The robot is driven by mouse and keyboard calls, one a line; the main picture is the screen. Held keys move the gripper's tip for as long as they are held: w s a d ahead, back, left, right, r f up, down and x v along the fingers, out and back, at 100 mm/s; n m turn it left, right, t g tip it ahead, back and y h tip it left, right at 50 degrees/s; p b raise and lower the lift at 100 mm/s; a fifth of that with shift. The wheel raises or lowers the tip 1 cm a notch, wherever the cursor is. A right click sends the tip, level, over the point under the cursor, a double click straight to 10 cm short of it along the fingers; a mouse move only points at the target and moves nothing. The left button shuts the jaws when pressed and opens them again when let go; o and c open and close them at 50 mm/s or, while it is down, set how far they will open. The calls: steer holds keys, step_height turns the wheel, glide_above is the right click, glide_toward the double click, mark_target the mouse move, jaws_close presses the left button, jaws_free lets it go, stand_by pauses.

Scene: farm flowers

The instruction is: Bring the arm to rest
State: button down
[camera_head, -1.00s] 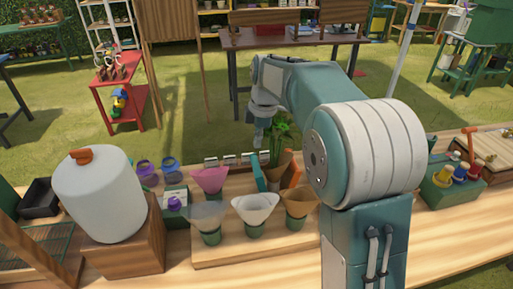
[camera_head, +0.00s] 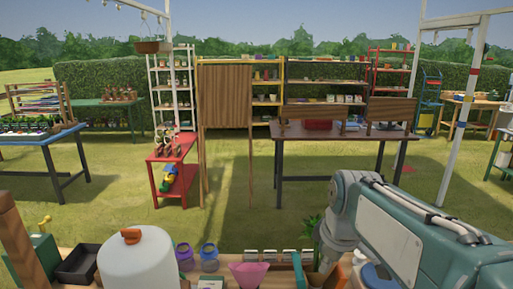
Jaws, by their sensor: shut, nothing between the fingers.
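My gripper (camera_head: 328,260) hangs below that joint, low in the picture, over the near bench and next to a green plant (camera_head: 309,252). It is shut and holds nothing. Its fingertips are small and hard to make out.
Beyond lie open grass, a red stand (camera_head: 172,150) and a dark table (camera_head: 340,145).

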steer(key=s+d+f+m+t, duration=0.1)
steer(key=s+f+m+t, duration=0.1)
steer(key=s+m, duration=0.7)
steer(key=s+f, duration=0.1)
steer(key=s, duration=0.5)
steer(key=shift+d+f+t+h, duration=0.2)
steer(key=shift+d+t+h, duration=0.05)
steer(key=shift+t+h, duration=0.15)
stand_by(0.4)
